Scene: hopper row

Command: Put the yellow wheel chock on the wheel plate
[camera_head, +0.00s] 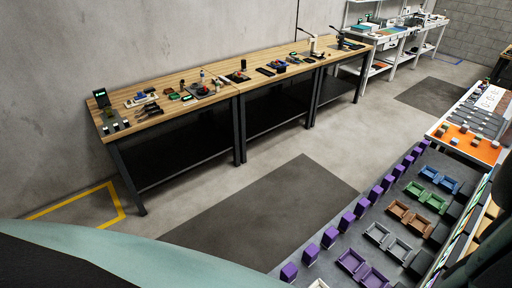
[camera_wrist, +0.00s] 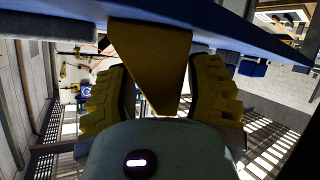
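The yellow wheel chock (camera_wrist: 150,55) is a dull yellow wedge in the wrist view, its narrow end pointing down in the picture. My gripper (camera_wrist: 162,85) has its two dark, stepped fingers on either side of the wedge. Both fingers appear to touch its sides, so it looks held between them. Where the fingers meet the chock is dark and partly hidden. The head view shows neither my gripper nor the chock. I cannot make out the wheel plate in either view.
A long blue edge (camera_wrist: 225,30) crosses the top of the wrist view, close behind the chock. In the head view, a wooden workbench (camera_head: 165,116) with small tools lines the wall. Rows of seats and purple blocks stand at lower right. A dark floor mat (camera_head: 265,215) is clear.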

